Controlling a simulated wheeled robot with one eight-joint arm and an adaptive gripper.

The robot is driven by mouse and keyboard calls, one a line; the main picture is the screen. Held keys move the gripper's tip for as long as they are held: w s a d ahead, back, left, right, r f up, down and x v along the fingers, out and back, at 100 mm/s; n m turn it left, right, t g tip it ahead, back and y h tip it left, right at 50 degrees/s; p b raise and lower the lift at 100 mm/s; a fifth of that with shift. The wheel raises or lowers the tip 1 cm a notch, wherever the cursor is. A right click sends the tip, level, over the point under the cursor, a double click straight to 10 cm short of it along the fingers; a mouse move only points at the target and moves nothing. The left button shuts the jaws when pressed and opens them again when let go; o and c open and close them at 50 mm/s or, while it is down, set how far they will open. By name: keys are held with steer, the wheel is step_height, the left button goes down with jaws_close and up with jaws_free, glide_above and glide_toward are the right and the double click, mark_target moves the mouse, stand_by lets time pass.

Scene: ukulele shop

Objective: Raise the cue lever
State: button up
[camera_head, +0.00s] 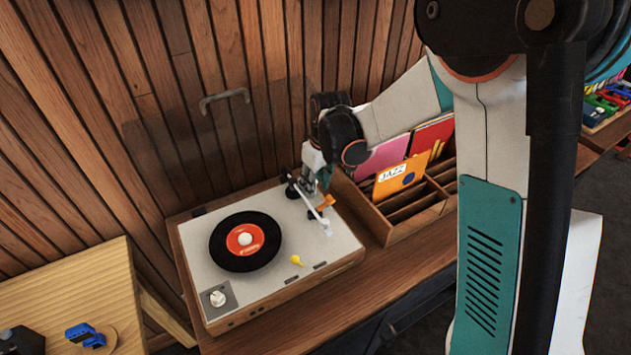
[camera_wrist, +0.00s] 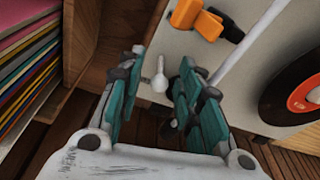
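The record player (camera_head: 330,245) stands on the wooden counter with a black record (camera_head: 246,241) on its platter. Its white tonearm (camera_head: 308,203) shows beside the record, and in the wrist view the tonearm (camera_wrist: 250,43) runs past my gripper. A small pale lever with a rounded end (camera_wrist: 160,76), apparently the cue lever, lies between my finger pads. My gripper (camera_wrist: 161,62) is open around it, with a gap visible on both sides. In the head view my gripper (camera_head: 316,168) is over the player's back right corner and hides that lever. An orange clip (camera_wrist: 197,18) is near it.
A wooden record crate (camera_head: 392,237) stands close to the right of the player, with colourful sleeves (camera_head: 403,175) in it. A clear raised lid with a handle (camera_head: 224,97) is behind. Bare counter lies in front.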

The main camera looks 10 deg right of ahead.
step_height(320, 180, up, 12)
steer(key=s+d, duration=0.1)
steer(key=shift+s+d, duration=0.15)
steer(key=shift+s, duration=0.1)
steer(key=shift+f, duration=0.1)
steer(key=shift+c, duration=0.6)
steer(key=s+m+t+p, duration=0.3)
steer(key=s+m+p, duration=0.1)
steer(key=shift+h, duration=0.3)
steer(key=b+x, duration=0.2)
steer(key=x, duration=0.4)
steer(key=b+x, duration=0.3)
steer(key=x, duration=0.4)
steer(key=shift+a+f, duration=0.25)
steer(key=shift+c, duration=0.3)
jaws_close()
